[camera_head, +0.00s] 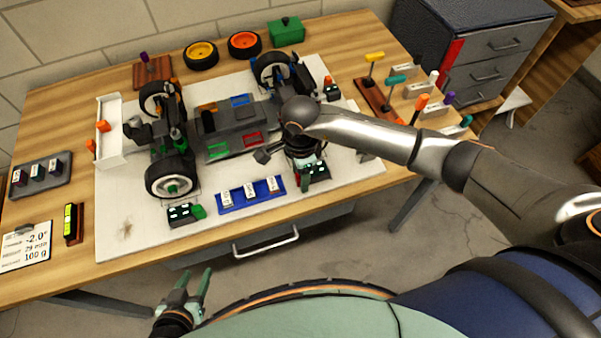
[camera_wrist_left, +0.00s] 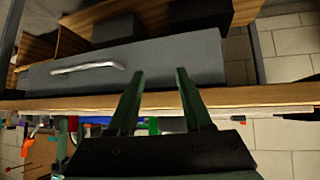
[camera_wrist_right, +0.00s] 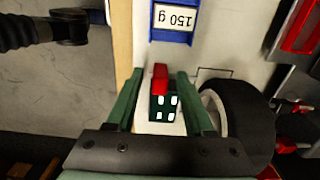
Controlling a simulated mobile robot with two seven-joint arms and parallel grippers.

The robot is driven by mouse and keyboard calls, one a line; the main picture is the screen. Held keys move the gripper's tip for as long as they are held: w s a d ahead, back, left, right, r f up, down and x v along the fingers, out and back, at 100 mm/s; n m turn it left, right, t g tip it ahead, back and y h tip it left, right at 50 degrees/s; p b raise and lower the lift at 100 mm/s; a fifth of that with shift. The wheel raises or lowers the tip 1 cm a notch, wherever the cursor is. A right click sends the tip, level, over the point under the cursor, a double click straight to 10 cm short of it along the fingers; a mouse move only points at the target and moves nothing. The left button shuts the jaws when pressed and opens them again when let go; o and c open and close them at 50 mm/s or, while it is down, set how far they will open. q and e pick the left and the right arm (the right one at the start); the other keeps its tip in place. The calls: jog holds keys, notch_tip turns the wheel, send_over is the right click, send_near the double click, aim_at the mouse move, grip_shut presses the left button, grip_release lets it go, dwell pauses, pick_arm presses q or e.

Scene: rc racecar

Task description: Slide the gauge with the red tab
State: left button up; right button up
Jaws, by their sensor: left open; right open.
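The dark green gauge with white squares (camera_wrist_right: 163,107) shows in the right wrist view, with its red tab (camera_wrist_right: 160,78) at its upper end. It also shows in the head view (camera_head: 318,170), partly hidden by my right gripper. My right gripper (camera_wrist_right: 158,73) is open, with one finger on each side of the gauge; I cannot tell whether they touch it. My left gripper (camera_head: 196,284) is open and empty, in front of the table and low. The left wrist view (camera_wrist_left: 158,75) shows both its fingers apart before the drawer.
A car wheel (camera_wrist_right: 235,115) stands close beside the right gripper's finger. The blue weight tray (camera_head: 250,194) lies to the left of the gauge in the head view. A gauge with a green tab (camera_head: 186,214) sits further left.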

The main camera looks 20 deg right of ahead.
jog(key=shift+c, duration=0.4)
grip_shut()
dwell(0.9)
